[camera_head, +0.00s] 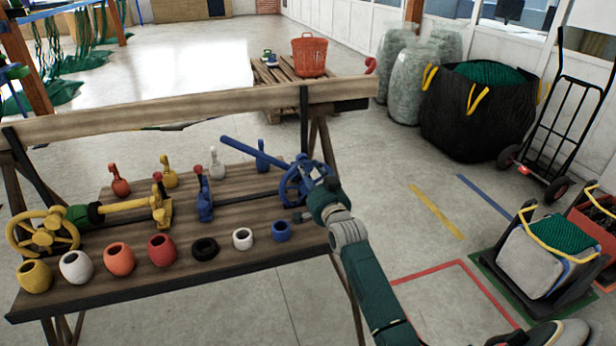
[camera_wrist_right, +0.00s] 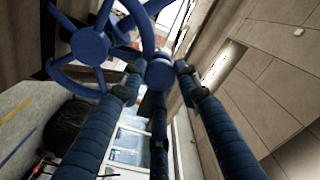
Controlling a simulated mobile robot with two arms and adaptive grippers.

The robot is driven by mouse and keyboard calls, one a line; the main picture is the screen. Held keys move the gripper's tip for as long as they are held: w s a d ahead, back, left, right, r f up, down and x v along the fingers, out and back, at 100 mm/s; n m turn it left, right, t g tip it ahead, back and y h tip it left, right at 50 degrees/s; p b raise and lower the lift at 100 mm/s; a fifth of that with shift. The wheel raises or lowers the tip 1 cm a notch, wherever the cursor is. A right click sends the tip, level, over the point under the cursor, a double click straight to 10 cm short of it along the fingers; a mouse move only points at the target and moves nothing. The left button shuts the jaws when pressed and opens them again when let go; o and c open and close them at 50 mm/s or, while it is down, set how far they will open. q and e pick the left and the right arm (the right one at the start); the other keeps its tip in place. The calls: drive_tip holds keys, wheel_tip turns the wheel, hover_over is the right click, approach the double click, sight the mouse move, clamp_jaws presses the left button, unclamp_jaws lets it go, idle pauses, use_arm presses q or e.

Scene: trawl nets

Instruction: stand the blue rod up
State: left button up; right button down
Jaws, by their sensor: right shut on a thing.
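The blue rod (camera_head: 250,152) slants above the right part of the wooden table (camera_head: 110,292), its free end toward the back left. A blue spoked wheel (camera_head: 292,188) is at its right end; the wheel (camera_wrist_right: 88,46) also shows in the right wrist view. My right gripper (camera_head: 317,190) is at the wheel. In the right wrist view its dark blue fingers (camera_wrist_right: 156,84) close around a round blue knob (camera_wrist_right: 160,72) beside the wheel. The gripper hides part of the wheel in the head view. My left gripper is not in view.
A blue holder (camera_head: 204,203) with a red top stands left of the wheel. A yellow rod with a yellow wheel (camera_head: 45,233) lies at the left. Several coloured cups (camera_head: 162,250) line the table's front, with small fittings behind. A wooden beam (camera_head: 180,106) runs along the back.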

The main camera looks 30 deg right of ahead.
use_arm(q)
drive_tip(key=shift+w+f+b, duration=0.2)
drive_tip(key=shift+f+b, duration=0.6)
drive_tip(key=shift+b, duration=0.05)
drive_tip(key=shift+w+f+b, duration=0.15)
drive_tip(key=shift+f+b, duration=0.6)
drive_tip(key=shift+b, duration=0.05)
use_arm(e)
drive_tip(key=s+d+f+m, duration=0.2)
drive_tip(key=d+f+m, duration=0.1)
drive_tip(key=d+m, duration=0.6)
drive_tip(key=shift+s+m, duration=0.15)
drive_tip(key=shift+m, duration=0.65)
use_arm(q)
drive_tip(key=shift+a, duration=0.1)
use_arm(e)
drive_tip(key=c, duration=1.3)
unclamp_jaws()
drive_tip(key=shift+d+f, duration=0.1)
drive_tip(key=shift+o, duration=0.2)
drive_tip(key=v, duration=1.2)
